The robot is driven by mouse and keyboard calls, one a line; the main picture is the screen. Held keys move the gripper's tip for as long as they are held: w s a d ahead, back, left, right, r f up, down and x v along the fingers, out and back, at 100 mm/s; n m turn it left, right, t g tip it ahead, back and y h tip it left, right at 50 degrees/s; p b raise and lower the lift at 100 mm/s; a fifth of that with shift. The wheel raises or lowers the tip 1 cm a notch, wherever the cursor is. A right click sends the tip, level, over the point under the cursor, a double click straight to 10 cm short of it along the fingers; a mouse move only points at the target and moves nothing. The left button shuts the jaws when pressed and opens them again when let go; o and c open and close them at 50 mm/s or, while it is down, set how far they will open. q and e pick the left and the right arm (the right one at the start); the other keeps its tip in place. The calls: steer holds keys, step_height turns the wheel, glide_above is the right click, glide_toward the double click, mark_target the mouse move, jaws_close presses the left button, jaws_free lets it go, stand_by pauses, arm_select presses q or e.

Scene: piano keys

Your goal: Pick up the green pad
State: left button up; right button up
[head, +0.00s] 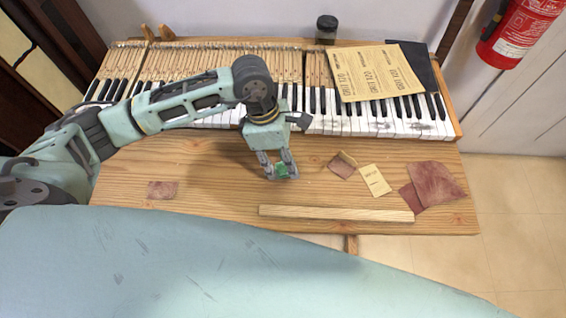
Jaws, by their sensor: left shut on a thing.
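The green pad (282,170) is small and sits between the fingers of my left gripper (279,174), over the middle of the wooden bench top (220,185). My left gripper points down and is shut on the pad. The fingers hide part of the pad. I cannot tell whether the pad touches the wood or is a little above it. My right gripper is not in view.
Piano keys (345,124) run along the back. Grit 120 sandpaper sheets (375,75) lie on them at right. Sandpaper pieces (375,181), reddish scraps (438,184) and a wooden strip (335,214) lie on the bench. A dark jar (327,29) stands behind.

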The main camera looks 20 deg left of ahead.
arm_select(q)
steer(key=r, duration=0.2)
steer(key=d+r+b, duration=0.1)
steer(key=shift+w+d+r, duration=0.1)
steer(key=shift+r, duration=0.3)
steer(key=d+r+b, duration=0.2)
steer(key=d+r, duration=0.4)
steer(key=d, duration=0.4)
steer(key=shift+w+d+r, duration=0.25)
